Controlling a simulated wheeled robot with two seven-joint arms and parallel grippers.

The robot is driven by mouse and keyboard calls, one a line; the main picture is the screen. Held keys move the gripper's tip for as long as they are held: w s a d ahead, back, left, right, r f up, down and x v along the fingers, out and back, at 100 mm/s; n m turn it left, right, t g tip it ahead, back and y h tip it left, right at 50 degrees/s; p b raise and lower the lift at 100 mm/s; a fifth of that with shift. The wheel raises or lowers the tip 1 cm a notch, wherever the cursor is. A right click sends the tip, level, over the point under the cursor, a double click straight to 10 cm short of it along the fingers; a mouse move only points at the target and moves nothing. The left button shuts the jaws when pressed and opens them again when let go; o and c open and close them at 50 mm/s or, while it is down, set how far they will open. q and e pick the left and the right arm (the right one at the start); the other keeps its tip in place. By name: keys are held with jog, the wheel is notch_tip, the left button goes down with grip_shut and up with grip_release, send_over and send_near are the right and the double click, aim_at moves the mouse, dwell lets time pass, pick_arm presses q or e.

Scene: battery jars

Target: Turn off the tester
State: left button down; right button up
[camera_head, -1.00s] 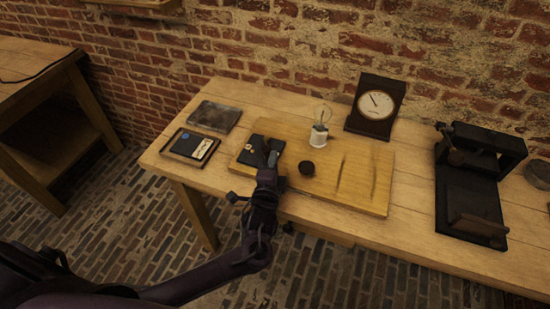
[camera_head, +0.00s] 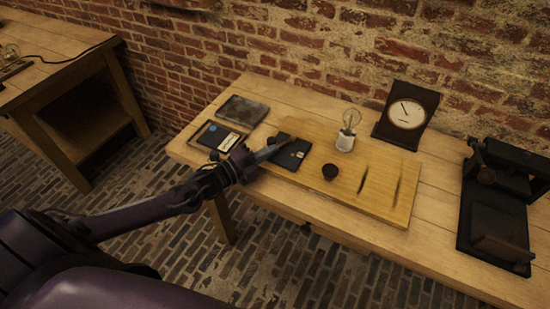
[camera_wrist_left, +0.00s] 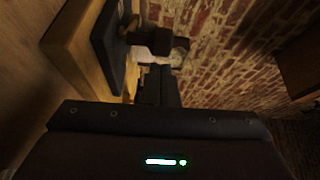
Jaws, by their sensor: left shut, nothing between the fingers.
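A light wooden board (camera_head: 335,190) lies on the workbench. I cannot tell which part is the tester's switch. The bulb shows no glow. My left gripper (camera_head: 278,148) is shut and empty, its tips at the left side of the black block; touching or apart is unclear. In the left wrist view my gripper (camera_wrist_left: 158,85) points towards a dark knob-like part (camera_wrist_left: 150,40) beside a black block (camera_wrist_left: 107,45). My right gripper is out of view.
A dial gauge (camera_head: 407,113) stands behind the board. A black press-like device (camera_head: 498,200) stands at the right. A grey slab (camera_head: 243,111) and a dark tray (camera_head: 217,138) with a card lie at the bench's left end. A brick wall closes the back.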

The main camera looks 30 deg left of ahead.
pick_arm(q)
jog(key=shift+w+a, duration=0.1)
jog(key=shift+a, duration=0.3)
jog(key=shift+a, duration=0.15)
dwell(0.4)
